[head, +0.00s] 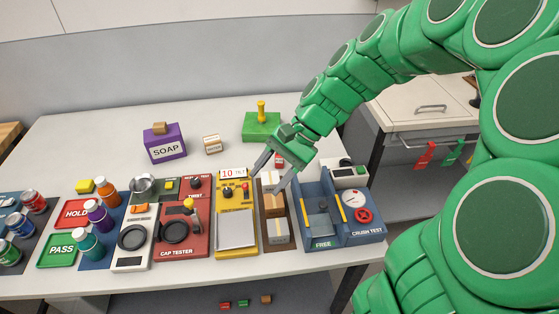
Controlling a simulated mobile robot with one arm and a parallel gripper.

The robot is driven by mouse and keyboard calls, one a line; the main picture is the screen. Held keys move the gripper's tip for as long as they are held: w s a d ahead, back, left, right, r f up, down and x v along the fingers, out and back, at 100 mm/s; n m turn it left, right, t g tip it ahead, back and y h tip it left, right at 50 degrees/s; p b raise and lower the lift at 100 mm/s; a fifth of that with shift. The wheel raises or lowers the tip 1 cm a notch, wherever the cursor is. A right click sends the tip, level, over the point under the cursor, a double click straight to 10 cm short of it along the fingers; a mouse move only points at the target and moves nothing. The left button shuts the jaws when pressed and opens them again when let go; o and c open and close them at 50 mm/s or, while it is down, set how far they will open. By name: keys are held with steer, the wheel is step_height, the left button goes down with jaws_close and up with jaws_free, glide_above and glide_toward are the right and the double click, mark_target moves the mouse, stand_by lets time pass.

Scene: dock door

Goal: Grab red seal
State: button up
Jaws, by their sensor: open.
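A red tag-like piece (425,154), which looks like the red seal, hangs from a rail on the white cabinet at the right. A green one (452,152) hangs beside it, and another red one is partly cut off by my arm. My gripper (269,179) is open, with its fingers pointing down over the boxes between the yellow tester and the blue crush tester. It is well to the left of the hanging red piece. A small red item (279,162) shows just behind the fingers, partly hidden.
The white table (80,150) holds a purple soap box (165,145), a green block with a yellow peg (261,124), a red cap tester (182,238), a blue crush tester (340,215) and several bottles. A gap separates table and cabinet (420,110). Small coloured pieces lie on a lower shelf.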

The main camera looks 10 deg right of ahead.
steer(key=w+f+m+y, duration=0.2)
steer(key=w+m, duration=0.1)
steer(key=w, duration=0.4)
steer(key=m+t+y, duration=0.3)
steer(key=m+t, duration=0.3)
steer(key=m, duration=0.5)
glide_toward(280, 159)
steer(key=shift+w+a+f, duration=0.95)
steer(key=shift+a+f, duration=0.05)
steer(key=shift+f, duration=0.1)
steer(key=shift+x, duration=3.85)
steer(key=shift+s+y, duration=0.1)
steer(key=shift+y, duration=0.2)
jaws_close()
